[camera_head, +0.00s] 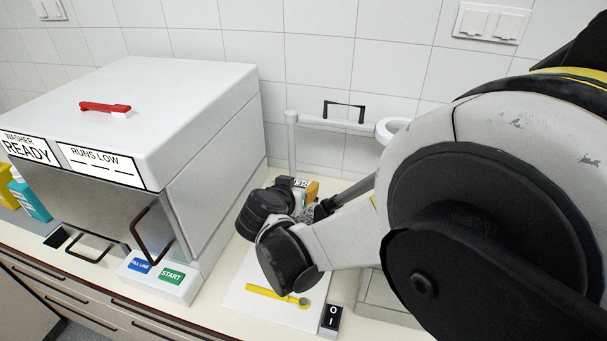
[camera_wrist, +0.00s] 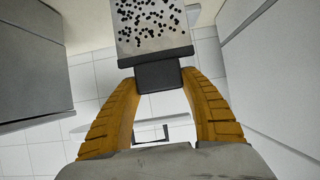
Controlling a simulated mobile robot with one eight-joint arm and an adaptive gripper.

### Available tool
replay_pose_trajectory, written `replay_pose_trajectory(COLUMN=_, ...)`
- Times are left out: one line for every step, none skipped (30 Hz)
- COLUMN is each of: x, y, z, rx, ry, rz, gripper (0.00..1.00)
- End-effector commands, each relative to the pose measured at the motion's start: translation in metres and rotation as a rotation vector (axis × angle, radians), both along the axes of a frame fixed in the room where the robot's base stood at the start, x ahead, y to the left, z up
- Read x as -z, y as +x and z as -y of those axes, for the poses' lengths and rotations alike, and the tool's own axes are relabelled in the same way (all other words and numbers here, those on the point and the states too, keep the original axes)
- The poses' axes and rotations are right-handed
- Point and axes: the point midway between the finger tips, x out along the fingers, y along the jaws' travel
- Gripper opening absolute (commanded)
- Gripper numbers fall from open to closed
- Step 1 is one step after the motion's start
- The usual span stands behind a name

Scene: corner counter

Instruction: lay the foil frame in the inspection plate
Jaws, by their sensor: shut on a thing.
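My gripper (camera_wrist: 157,77) has its two orange fingers closed on the dark grey block at the end of a pale panel speckled with black dots, which I take for the foil frame (camera_wrist: 150,28). The panel runs out of the top of the wrist view. In the head view, my gripper (camera_head: 312,188) is mostly hidden behind my wrist; only a bit of orange shows.
A large white washer (camera_head: 185,85) with a red handle stands at the left, with a button box (camera_head: 160,279) before it. A small black switch (camera_head: 331,318) sits right of the white plate. A white stand (camera_head: 335,124) is against the tiled wall. My arm covers the right side.

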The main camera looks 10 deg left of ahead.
Motion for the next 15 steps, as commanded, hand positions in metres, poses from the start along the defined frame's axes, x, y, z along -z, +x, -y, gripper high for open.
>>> replay_pose_trajectory(x=0.0000, y=0.0000, z=0.0000, rx=0.000, ry=0.000, rz=0.000, gripper=0.14)
replay_pose_trajectory(x=0.0001, y=0.0000, z=0.0000, rx=0.000, ry=0.000, rz=0.000, gripper=0.14)
replay_pose_trajectory(x=0.0003, y=-0.0001, z=0.0000, rx=0.000, ry=0.000, rz=0.000, gripper=0.14)
replay_pose_trajectory(x=0.0006, y=0.0000, z=0.0000, rx=0.000, ry=0.000, rz=0.000, gripper=0.14)
replay_pose_trajectory(x=0.0009, y=0.0000, z=0.0000, rx=0.000, ry=0.000, rz=0.000, gripper=0.14)
replay_pose_trajectory(x=0.0015, y=0.0000, z=0.0000, rx=0.000, ry=0.000, rz=0.000, gripper=0.14)
replay_pose_trajectory(x=0.0019, y=0.0000, z=0.0000, rx=0.000, ry=0.000, rz=0.000, gripper=0.14)
replay_pose_trajectory(x=0.0024, y=0.0000, z=0.0000, rx=0.000, ry=0.000, rz=0.000, gripper=0.14)
replay_pose_trajectory(x=0.0031, y=0.0000, z=0.0000, rx=0.000, ry=0.000, rz=0.000, gripper=0.14)
replay_pose_trajectory(x=0.0036, y=0.0000, z=0.0000, rx=0.000, ry=0.000, rz=0.000, gripper=0.14)
replay_pose_trajectory(x=0.0041, y=0.0000, z=0.0000, rx=0.000, ry=0.000, rz=0.000, gripper=0.14)
replay_pose_trajectory(x=0.0047, y=0.0000, z=0.0000, rx=0.000, ry=0.000, rz=0.000, gripper=0.14)
replay_pose_trajectory(x=0.0051, y=0.0001, z=0.0000, rx=0.000, ry=0.000, rz=0.000, gripper=0.14)
replay_pose_trajectory(x=0.0056, y=0.0000, z=0.0000, rx=0.000, ry=0.000, rz=0.000, gripper=0.14)
replay_pose_trajectory(x=0.0063, y=0.0000, z=0.0000, rx=0.000, ry=0.000, rz=0.000, gripper=0.14)
